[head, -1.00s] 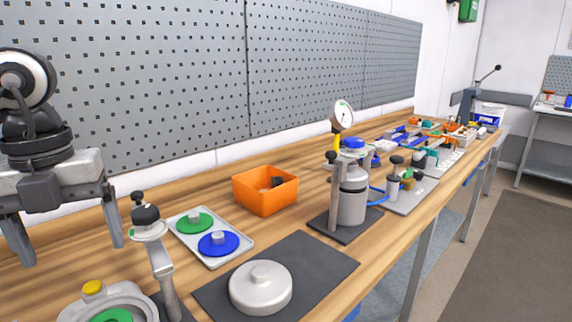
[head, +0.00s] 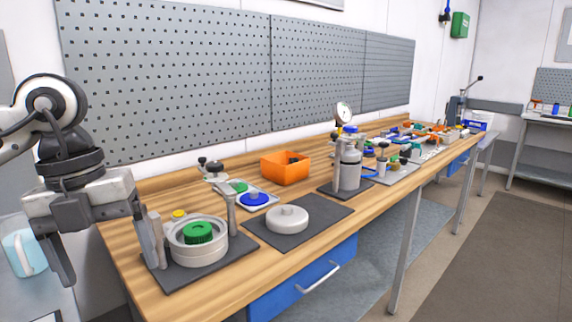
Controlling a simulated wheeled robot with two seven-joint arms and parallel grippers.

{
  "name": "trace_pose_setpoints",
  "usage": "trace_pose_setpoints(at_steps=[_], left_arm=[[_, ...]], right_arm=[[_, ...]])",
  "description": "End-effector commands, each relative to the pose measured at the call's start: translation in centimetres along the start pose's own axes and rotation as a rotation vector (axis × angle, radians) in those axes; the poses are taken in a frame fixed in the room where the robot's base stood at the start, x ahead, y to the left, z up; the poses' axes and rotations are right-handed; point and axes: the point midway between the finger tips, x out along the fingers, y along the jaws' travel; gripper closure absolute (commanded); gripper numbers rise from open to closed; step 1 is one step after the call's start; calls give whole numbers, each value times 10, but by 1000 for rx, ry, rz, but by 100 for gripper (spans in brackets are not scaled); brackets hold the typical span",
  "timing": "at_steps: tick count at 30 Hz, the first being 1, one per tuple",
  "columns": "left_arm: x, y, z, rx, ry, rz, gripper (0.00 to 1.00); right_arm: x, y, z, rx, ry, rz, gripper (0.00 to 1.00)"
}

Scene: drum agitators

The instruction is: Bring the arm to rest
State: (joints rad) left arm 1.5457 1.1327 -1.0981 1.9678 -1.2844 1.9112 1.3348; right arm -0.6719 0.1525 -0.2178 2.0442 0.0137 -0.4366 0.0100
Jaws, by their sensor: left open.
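My left gripper (head: 106,262) hangs at the left of the head view, fingers pointing down, spread wide with nothing between them. It is at the left end of the wooden bench (head: 150,292), in front of part of it. Just right of it, a grey drum (head: 198,244) with a green hub inside stands on a dark mat; a metal stand with an arm rises beside it. Its round grey lid (head: 287,219) lies on a second dark mat. Whether the fingers touch anything near the drum is hard to tell. My right gripper is out of view.
Behind the lid are a tray with green and blue discs (head: 255,199) and an orange bin (head: 285,168). A grey canister with a gauge (head: 349,168) stands farther right, with several tools beyond. A light-blue mug-like object (head: 24,254) is at far left. The floor (head: 482,240) at right is clear.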

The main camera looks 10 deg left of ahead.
Motion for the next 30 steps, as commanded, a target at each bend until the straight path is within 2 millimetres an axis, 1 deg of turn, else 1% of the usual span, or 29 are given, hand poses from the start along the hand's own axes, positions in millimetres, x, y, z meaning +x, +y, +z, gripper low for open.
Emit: trace_pose_setpoints(at_steps=[1,5,7,11,14,15,17,18,19,20,22,23,25,26,28,29,30], left_arm=[[11,-12,-5,41,42,-32,13],[31,-43,-20,142,139,-141,13],[42,-62,-32,198,202,-215,13],[61,-101,-61,296,346,-400,13],[70,-138,-90,351,489,-611,13],[72,-154,-103,359,554,-720,13],[69,-177,-119,343,650,-906,13],[65,-191,-126,310,706,-1036,13],[61,-200,-129,274,743,-1132,13],[58,-208,-130,227,775,-1225,13],[52,-222,-123,81,827,-1433,13],[51,-227,-117,2,840,-1515,13],[56,-231,-96,-217,846,-1680,13],[62,-230,-85,-324,839,-1738,13],[84,-223,-58,-601,801,-1835,13],[99,-218,-46,-728,775,-1858,13],[121,-208,-32,-903,732,-1871,13]], right_arm=[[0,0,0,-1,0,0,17],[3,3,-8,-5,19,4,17],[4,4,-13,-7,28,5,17],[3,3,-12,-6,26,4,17],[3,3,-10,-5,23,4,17],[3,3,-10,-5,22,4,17],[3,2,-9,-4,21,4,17],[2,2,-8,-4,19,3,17],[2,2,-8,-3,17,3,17],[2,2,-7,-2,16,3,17],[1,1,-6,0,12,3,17],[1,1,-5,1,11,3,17],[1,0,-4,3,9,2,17],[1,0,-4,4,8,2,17],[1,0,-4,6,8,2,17],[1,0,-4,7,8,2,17],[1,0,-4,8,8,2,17]])
